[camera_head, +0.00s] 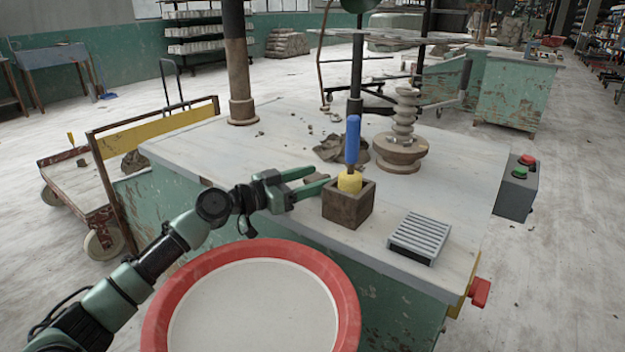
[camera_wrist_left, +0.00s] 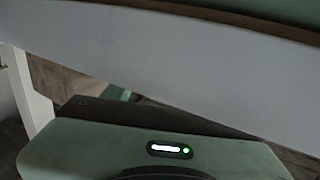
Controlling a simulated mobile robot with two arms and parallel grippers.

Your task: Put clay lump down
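My left gripper (camera_head: 318,177) reaches in over the near left edge of the worktable (camera_head: 225,150), just left of a wooden block (camera_head: 348,205). Its two green fingers are apart. A small grey-brown piece (camera_head: 317,178), perhaps the clay lump, shows between the fingertips; I cannot tell whether it is gripped or lies on the table behind them. A larger crumpled brown clay heap (camera_head: 330,152) lies on the table behind the block. In the left wrist view the fingertips and any held thing are hidden. My right gripper is not in view.
A red-rimmed tub (camera_head: 347,300) stands in front of the table. The block holds a blue-handled tool (camera_head: 352,140) with a yellow collar. A slatted grey plate (camera_head: 420,237) and a stacked clay form on a wheel (camera_head: 400,150) stand to the right. The table's left part is mostly clear.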

